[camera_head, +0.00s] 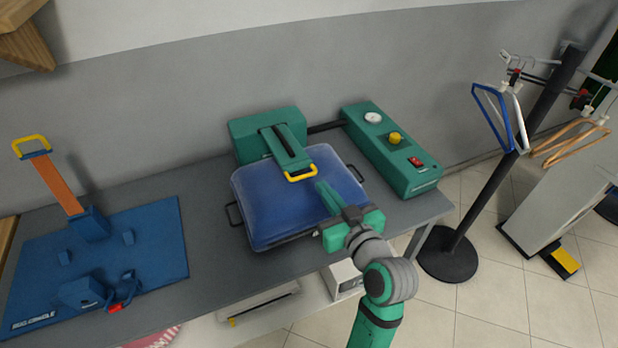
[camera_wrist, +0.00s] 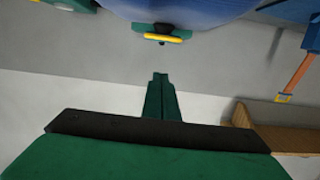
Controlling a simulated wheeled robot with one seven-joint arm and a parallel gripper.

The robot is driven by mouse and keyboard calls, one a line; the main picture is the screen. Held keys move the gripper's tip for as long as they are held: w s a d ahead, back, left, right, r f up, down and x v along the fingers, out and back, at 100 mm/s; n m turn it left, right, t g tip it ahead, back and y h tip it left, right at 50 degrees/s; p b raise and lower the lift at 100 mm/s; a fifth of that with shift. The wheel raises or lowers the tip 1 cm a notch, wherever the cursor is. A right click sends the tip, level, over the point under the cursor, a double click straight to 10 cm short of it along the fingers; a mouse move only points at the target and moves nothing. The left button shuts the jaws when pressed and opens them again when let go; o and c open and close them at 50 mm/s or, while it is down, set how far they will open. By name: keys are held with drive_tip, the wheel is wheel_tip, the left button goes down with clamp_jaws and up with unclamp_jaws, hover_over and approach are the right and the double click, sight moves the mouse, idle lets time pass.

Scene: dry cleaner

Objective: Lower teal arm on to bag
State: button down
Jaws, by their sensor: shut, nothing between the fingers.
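The teal arm (camera_head: 284,146) with a yellow handle (camera_head: 300,174) reaches forward from a teal block at the back of the table. It lies over the rear of the blue bag (camera_head: 282,212); whether it touches the bag I cannot tell. My gripper (camera_head: 322,188) is shut and empty, with its fingertips over the bag, to the right of and slightly below the handle. In the wrist view my shut fingers (camera_wrist: 160,80) point at the yellow handle (camera_wrist: 163,38), with a gap between, and the blue bag (camera_wrist: 180,8) shows at the top edge.
A teal control box (camera_head: 390,150) with a gauge and knobs stands right of the bag. A blue console with an orange lever (camera_head: 56,186) is at the left. A hanger stand (camera_head: 490,190) is on the floor at right. Grey table (camera_head: 205,250) is bare between console and bag.

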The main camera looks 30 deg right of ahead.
hover_over(309, 195)
wheel_tip(309, 195, down, 4)
drive_tip(key=shift+w+d+f, duration=0.1)
drive_tip(key=shift+w, duration=0.05)
drive_tip(key=shift+f, duration=0.5)
drive_tip(key=shift+f, duration=2.25)
